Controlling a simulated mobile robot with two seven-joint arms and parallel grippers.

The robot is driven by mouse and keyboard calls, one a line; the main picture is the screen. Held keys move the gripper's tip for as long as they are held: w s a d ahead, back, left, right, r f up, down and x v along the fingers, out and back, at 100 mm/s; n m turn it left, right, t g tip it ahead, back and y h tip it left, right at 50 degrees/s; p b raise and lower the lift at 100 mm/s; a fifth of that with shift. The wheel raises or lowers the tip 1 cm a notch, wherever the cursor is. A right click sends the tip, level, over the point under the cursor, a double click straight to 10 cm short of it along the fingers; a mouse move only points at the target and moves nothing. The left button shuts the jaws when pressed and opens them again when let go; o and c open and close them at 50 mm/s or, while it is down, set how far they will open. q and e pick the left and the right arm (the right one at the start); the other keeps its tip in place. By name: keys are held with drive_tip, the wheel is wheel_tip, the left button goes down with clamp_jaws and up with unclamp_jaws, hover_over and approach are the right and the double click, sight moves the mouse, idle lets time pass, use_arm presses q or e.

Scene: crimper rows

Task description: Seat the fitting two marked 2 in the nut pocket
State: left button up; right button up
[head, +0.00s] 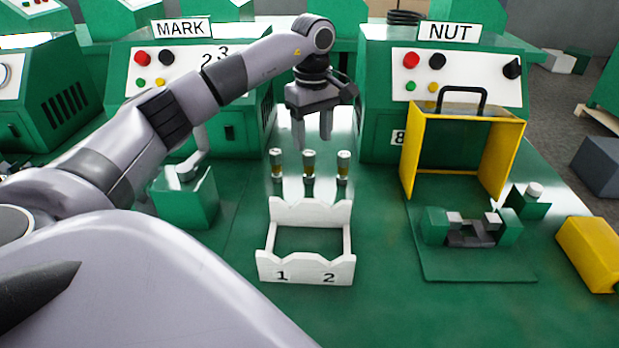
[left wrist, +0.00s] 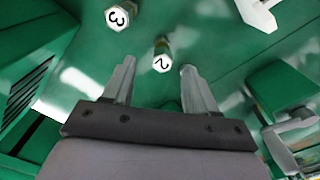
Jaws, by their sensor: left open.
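Three fittings with brass bands and pale caps stand in a row behind the white rack in the head view. The middle fitting (head: 309,166) is just below my left gripper (head: 312,145); the cap markings are too small to read there. In the left wrist view, the fitting marked 2 (left wrist: 162,56) shows between and beyond the open, empty fingers (left wrist: 158,78). The fitting marked 3 (left wrist: 118,18) is up and to its left. A dark grey fixture with green side blocks (head: 470,234) sits before the NUT machine; its pocket is hard to make out. My right gripper is not in view.
The white rack (head: 306,273), marked 1 and 2, looks empty. A yellow guard frame (head: 411,155) with a black handle stands upright behind the fixture. A yellow block (head: 590,253) lies at the right. The green bench between rack and fixture is clear.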

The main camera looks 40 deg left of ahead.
sight(310, 164)
use_arm(q)
drive_tip(key=f, duration=0.8)
drive_tip(key=shift+s+a+f+b, duration=0.1)
drive_tip(key=shift+s+b, duration=0.1)
drive_tip(key=shift+b, duration=0.1)
clamp_jaws()
